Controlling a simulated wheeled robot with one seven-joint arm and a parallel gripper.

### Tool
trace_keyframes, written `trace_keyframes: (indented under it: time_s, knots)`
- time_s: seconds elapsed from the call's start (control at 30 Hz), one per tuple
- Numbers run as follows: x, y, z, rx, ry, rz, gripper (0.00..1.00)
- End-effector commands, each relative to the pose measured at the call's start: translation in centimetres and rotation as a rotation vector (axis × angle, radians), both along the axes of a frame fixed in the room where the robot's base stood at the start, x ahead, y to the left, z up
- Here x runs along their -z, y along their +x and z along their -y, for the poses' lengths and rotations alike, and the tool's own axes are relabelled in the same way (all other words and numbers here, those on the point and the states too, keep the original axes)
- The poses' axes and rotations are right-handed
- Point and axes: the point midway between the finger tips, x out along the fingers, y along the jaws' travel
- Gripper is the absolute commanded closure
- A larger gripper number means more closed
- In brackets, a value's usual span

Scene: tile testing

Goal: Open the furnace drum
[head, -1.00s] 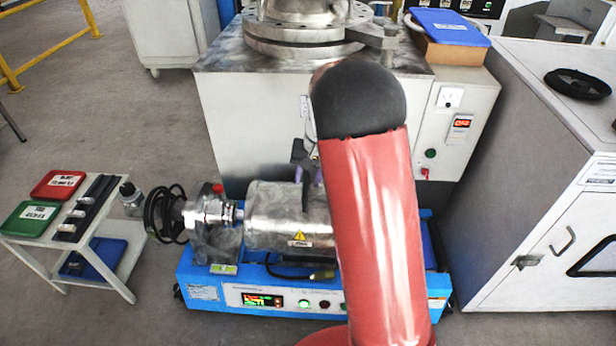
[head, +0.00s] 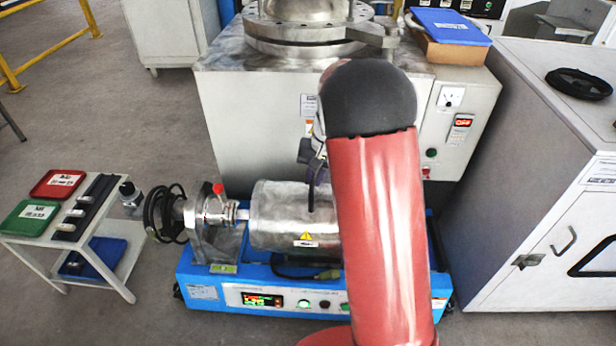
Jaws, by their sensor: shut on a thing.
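The furnace drum (head: 275,222) is a silver cylinder with a yellow warning label, lying sideways on a blue base unit (head: 200,287). Its right part is hidden behind my red arm. My gripper (head: 312,190) is at the top of the drum, beside my arm, with a dark finger reaching down onto the drum's upper front. It is shut on a part of the drum, but the held part is too small and covered to make out. The visible drum shell looks closed from here.
A metal pipe fitting with a red knob (head: 218,188) stands left of the drum. A grey cabinet (head: 255,110) rises behind it. A white cabinet (head: 520,180) stands right, and a small cart with trays (head: 110,255) stands left. Floor shows between cart and base unit.

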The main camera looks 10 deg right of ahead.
Motion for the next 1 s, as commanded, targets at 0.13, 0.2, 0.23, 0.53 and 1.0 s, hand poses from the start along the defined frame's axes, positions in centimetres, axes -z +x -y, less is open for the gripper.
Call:
trace_keyframes:
  time_s: [0.13,0.2,0.23,0.53,1.0]
  knots:
    - [0.2,-1.3,4.3,0.012,-0.007,-0.004,1.00]
    - [0.2,-2.0,6.3,0.014,-0.006,-0.003,1.00]
    - [0.2,-2.3,7.2,0.015,-0.006,-0.003,1.00]
    - [0.1,-5.3,16.2,0.013,-0.006,-0.005,1.00]
    - [0.0,-7.7,23.8,0.005,-0.005,-0.004,1.00]
